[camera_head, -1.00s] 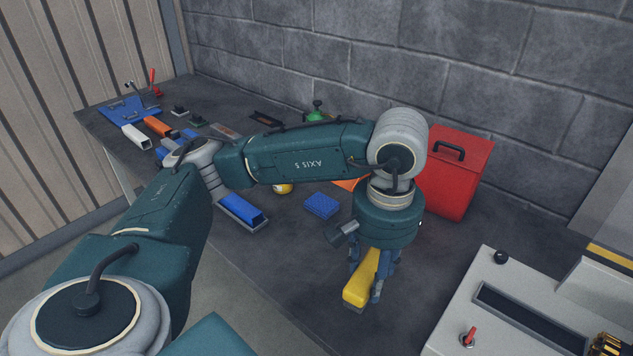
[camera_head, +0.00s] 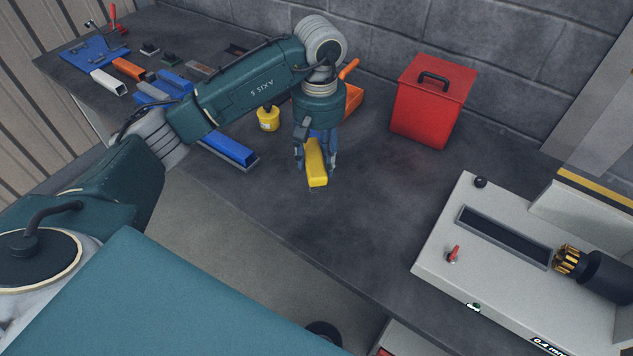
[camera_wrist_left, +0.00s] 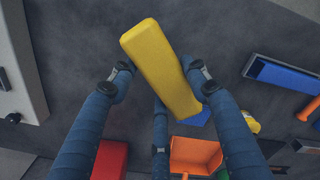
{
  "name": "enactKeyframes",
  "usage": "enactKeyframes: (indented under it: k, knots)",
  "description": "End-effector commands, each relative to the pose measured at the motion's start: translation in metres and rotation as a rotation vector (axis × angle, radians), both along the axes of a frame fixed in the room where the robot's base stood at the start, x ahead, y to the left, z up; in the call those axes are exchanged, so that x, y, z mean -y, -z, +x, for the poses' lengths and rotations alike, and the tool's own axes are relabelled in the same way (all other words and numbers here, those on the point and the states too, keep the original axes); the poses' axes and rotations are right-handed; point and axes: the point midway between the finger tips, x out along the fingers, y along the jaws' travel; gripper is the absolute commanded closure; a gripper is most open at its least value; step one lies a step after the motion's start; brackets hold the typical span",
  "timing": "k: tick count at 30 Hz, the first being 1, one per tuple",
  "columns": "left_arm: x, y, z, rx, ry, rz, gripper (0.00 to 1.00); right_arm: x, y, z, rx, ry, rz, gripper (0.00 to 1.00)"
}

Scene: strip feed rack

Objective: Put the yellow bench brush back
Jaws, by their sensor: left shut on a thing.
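The yellow bench brush (camera_head: 315,165) is held in my left gripper (camera_head: 316,158), above the dark bench top. In the left wrist view the brush (camera_wrist_left: 160,68) is a long yellow block, tilted in that picture. The blue fingers of my left gripper (camera_wrist_left: 165,85) close on it from both sides. The brush's underside is hidden in the wrist view. My right gripper does not show in either view.
A red box with a black handle (camera_head: 434,97) stands near the wall. An orange scoop-like thing (camera_head: 353,98) and a yellow pot (camera_head: 268,118) sit near my gripper. A blue block on a tray (camera_head: 228,148) lies left. A grey machine (camera_head: 440,230) takes the right. Bench between is clear.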

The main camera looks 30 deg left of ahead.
Motion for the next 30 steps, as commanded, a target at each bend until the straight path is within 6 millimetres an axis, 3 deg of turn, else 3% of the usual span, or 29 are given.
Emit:
enactKeyframes:
  k: [6, 14, 21, 30]
  knots:
    - [0.0, 0.046, -0.001, -0.002, -0.001, 0.0, 0.76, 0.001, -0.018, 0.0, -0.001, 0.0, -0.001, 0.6]
    - [0.001, 0.067, 0.0, -0.002, 0.0, -0.001, 0.76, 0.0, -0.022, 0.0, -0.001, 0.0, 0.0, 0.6]
    - [0.001, 0.1, -0.001, -0.002, -0.001, -0.003, 0.76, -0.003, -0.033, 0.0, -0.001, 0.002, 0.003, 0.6]
    - [0.0, 0.105, 0.0, 0.003, 0.0, 0.0, 0.76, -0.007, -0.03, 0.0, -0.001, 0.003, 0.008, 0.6]
